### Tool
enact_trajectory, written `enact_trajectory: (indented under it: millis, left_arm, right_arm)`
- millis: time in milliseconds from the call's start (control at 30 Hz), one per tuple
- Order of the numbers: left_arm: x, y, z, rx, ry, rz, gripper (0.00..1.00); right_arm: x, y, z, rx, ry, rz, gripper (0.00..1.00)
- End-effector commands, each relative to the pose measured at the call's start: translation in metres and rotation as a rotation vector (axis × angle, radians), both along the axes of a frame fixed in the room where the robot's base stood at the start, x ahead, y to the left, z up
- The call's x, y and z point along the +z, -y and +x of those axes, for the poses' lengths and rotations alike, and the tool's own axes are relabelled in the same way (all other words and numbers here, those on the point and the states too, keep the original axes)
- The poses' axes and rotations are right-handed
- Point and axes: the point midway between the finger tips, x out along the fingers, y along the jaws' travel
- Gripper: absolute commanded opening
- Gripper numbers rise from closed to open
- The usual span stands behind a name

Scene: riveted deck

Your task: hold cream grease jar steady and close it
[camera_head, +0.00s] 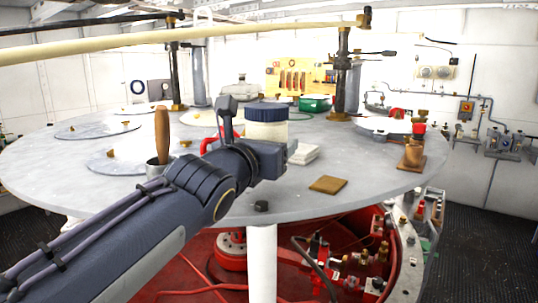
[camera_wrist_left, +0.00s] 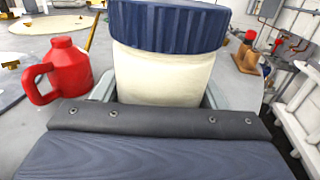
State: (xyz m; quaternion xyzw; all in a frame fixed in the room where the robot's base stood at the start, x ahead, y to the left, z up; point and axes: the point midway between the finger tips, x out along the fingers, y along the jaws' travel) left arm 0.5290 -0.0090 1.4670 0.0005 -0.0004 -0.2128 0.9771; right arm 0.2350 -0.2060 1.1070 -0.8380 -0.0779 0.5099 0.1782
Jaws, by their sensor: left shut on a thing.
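The cream grease jar (camera_head: 266,131) stands upright on the round grey table, with a ribbed navy lid (camera_head: 267,112) on top. In the left wrist view the jar's cream body (camera_wrist_left: 162,78) and lid (camera_wrist_left: 180,25) fill the upper middle. The lid sits level on the jar; how tight it is cannot be told. My left gripper (camera_head: 266,153) is shut on the jar's body, a finger on each side, below the lid. The jar's lower part is hidden behind the gripper. My right gripper is in neither view.
A red jug (camera_wrist_left: 66,68) stands left of the jar. A wooden-handled tool (camera_head: 162,135) stands in a grey cup behind my left forearm. White pads (camera_head: 304,154) and a brown square (camera_head: 328,185) lie to the right.

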Motion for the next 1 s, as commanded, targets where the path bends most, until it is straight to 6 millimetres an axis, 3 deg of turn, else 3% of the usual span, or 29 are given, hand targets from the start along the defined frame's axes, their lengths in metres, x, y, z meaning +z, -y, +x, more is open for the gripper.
enact_trajectory:
  millis: [433, 700, 1000]
  left_arm:
    - [-0.007, 0.001, 0.007, -0.001, 0.002, 0.000, 0.02]
    - [-0.040, 0.001, 0.010, -0.001, 0.001, 0.000, 0.02]
    - [-0.042, 0.000, 0.010, -0.001, 0.003, -0.001, 0.02]
  right_arm:
    - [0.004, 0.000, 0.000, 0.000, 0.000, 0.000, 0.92]
    - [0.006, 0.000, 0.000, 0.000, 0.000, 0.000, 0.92]
    - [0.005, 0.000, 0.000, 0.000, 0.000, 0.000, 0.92]
